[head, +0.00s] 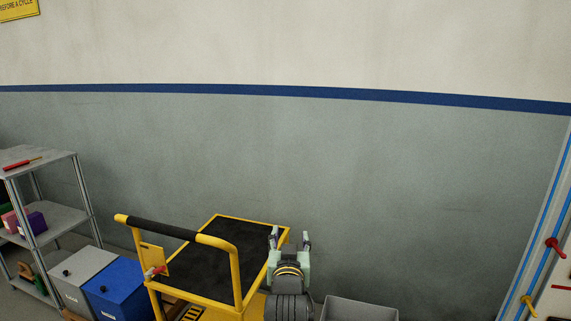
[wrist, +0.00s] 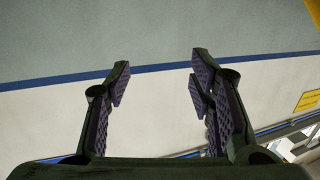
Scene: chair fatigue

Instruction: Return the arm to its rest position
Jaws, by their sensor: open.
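My gripper (head: 289,239) is in the lower middle of the head view, at the right side of the yellow cart, with its fingers pointing up. It is open and empty.
A yellow cart (head: 168,229) with a black deck stands left of my gripper. A grey bin (head: 358,311) is at the right. Blue (head: 119,287) and grey (head: 84,274) boxes and a metal shelf (head: 55,214) stand left. A board (head: 551,235) with pegs is far right.

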